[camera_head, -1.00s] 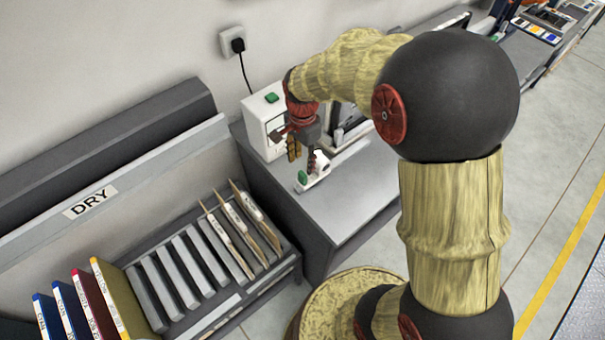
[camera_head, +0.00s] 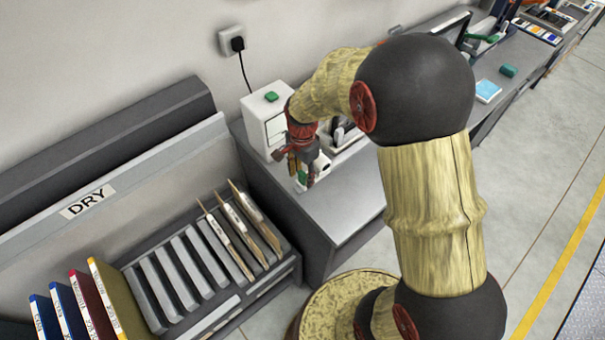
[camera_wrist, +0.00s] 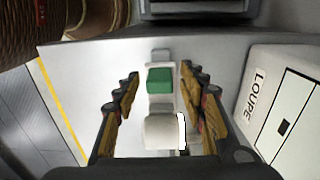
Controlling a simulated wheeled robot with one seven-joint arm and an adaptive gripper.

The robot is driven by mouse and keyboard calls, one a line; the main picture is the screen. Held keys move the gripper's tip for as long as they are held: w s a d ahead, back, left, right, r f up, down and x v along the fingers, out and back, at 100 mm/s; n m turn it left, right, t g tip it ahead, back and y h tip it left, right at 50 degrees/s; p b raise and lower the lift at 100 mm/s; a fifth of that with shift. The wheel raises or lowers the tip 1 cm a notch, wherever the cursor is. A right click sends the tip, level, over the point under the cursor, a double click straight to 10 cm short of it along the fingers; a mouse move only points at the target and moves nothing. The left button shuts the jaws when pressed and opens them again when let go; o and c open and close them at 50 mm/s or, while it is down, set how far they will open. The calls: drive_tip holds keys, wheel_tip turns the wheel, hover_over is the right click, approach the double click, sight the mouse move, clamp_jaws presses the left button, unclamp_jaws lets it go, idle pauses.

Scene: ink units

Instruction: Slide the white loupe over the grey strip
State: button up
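A white rounded piece (camera_wrist: 162,132), which seems to be the loupe, sits between my fingers in the wrist view, with a green block (camera_wrist: 159,80) in line beyond it. The green block also shows in the head view (camera_head: 302,177). A short grey piece (camera_wrist: 160,56) sticks out past the green block; I cannot tell if it is the grey strip. My gripper (camera_wrist: 165,95) is open, its two fingers on either side with visible gaps. In the head view my gripper (camera_head: 303,166) hangs low over the grey bench and partly hides the white piece.
A white drawer unit (camera_wrist: 280,105) labelled LOUPE stands close on the right in the wrist view. It shows against the wall in the head view (camera_head: 262,122). A DRY rack (camera_head: 190,270) with boards is at the left. The grey bench top (camera_head: 345,205) is clear in front.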

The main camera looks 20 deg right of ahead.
drive_tip(key=shift+c, duration=1.1)
drive_tip(key=c, duration=0.7)
clamp_jaws()
